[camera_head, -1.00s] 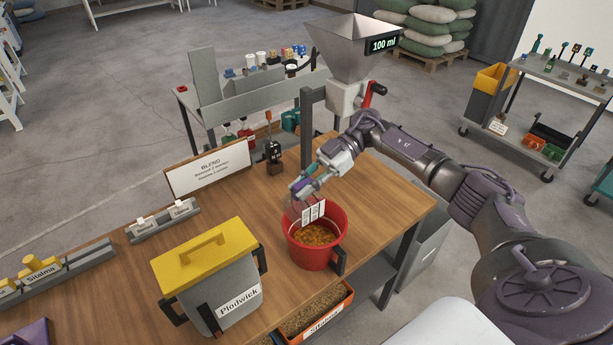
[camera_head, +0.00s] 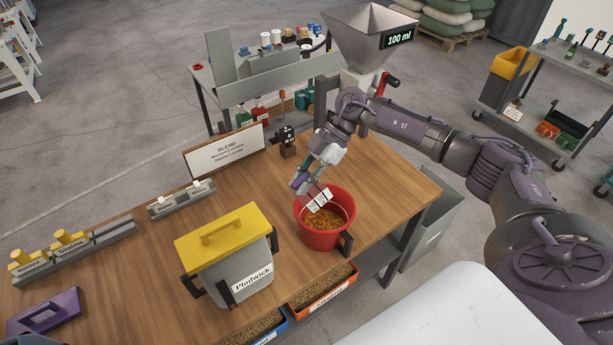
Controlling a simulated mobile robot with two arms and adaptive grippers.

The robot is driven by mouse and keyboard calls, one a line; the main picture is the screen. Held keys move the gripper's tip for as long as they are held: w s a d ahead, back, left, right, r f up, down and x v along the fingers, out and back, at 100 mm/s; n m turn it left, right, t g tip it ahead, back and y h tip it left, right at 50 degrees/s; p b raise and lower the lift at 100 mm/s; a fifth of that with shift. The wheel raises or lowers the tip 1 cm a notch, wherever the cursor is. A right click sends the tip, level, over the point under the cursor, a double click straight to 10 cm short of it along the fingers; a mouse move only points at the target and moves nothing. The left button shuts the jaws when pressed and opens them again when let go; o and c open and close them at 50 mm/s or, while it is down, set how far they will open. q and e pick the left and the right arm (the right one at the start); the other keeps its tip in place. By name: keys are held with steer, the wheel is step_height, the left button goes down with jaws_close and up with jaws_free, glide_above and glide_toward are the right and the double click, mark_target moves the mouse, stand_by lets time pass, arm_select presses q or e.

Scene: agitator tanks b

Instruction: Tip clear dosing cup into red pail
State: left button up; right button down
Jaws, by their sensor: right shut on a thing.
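The red pail (camera_head: 345,238) stands on the wooden table near its front right edge, with orange-brown grains (camera_head: 325,219) inside. My right gripper (camera_head: 304,184) is over the pail's back left rim, shut on the clear dosing cup (camera_head: 319,200). The cup is hard to make out; its white-marked side shows tilted over the pail's opening. Whether anything is inside the cup or pouring from it cannot be told. My left gripper is not in view.
A grey bin with a yellow lid, labelled Plodwick (camera_head: 238,268), stands left of the pail. A BLEND sign (camera_head: 225,151) and a small lever device (camera_head: 287,142) are behind. A hopper reading 100 ml (camera_head: 365,45) stands at the back. Bare tabletop lies right of the pail.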

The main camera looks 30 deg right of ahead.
mark_target(293, 185)
steer(key=a+h, duration=0.1)
steer(key=h, duration=0.1)
steer(key=a+h, duration=0.1)
steer(key=h, duration=0.1)
steer(key=shift+a+f+h, duration=0.2)
steer(key=shift+f+h, duration=0.1)
steer(key=shift+f, duration=0.1)
steer(key=shift+a+f+h, duration=0.2)
steer(key=shift+f+h, duration=0.1)
steer(key=shift+h, duration=0.3)
steer(key=f+h+b, duration=0.1)
steer(key=h, duration=0.1)
steer(key=f+h+b, duration=0.1)
steer(key=f+h, duration=0.1)
steer(key=h, duration=0.1)
steer(key=f+t+h+b, duration=0.1)
steer(key=f+h+b, duration=0.1)
steer(key=shift+d+h, duration=0.3)
steer(key=shift+h, duration=0.1)
steer(key=shift+d+f, duration=0.1)
